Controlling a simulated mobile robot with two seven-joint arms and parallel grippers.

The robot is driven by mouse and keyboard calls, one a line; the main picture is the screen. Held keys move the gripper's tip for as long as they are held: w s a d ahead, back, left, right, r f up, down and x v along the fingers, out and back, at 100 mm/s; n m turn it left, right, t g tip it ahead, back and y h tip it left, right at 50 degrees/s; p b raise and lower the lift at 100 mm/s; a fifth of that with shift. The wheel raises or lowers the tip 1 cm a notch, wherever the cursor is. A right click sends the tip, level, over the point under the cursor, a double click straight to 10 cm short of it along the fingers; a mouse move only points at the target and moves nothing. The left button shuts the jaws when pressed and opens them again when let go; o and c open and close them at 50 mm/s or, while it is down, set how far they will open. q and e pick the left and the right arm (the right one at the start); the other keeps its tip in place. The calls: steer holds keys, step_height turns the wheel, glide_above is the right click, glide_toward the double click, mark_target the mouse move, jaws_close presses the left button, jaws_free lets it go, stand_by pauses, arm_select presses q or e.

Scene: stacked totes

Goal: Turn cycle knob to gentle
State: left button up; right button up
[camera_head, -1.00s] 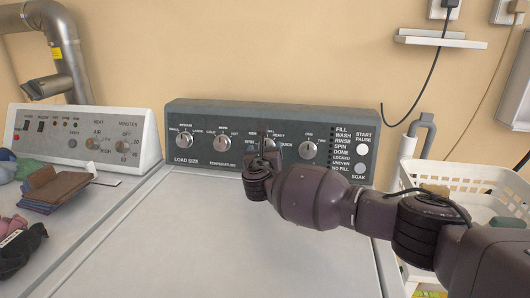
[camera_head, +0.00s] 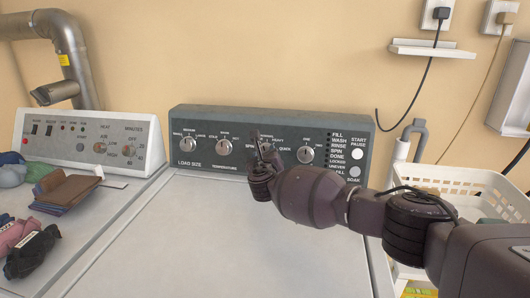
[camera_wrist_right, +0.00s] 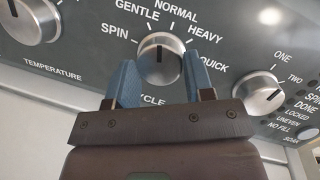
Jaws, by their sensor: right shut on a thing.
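The cycle knob (camera_wrist_right: 160,60) is a round silver dial on the dark washer panel (camera_head: 240,120). In the right wrist view, its dark pointer mark stands nearly upright, below the GENTLE and NORMAL labels; I cannot tell exactly which tick it lines up with. My right gripper (camera_wrist_right: 160,80) is shut on the knob, with one blue finger on each side of it. In the head view, the same gripper (camera_head: 261,146) covers most of the knob. My left gripper is in neither view.
The temperature knob (camera_head: 224,147) and load size knob (camera_head: 187,144) sit left of my gripper; another knob (camera_head: 305,155) sits right. A dryer panel (camera_head: 90,138) and folded cloths (camera_head: 67,190) are at left. A white basket (camera_head: 465,180) stands at right.

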steer(key=n+p, duration=0.1)
steer(key=n+y+p, duration=0.1)
steer(key=n, duration=0.1)
steer(key=shift+r+g, duration=0.3)
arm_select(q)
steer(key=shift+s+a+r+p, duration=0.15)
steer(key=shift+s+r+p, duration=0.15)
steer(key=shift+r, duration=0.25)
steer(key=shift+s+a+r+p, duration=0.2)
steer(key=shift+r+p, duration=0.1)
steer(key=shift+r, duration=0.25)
arm_select(e)
steer(key=shift+f+n, duration=0.2)
steer(key=shift+n, duration=0.9)
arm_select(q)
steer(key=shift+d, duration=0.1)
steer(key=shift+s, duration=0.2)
arm_select(e)
steer(key=shift+f, duration=0.1)
steer(key=o, duration=0.9)
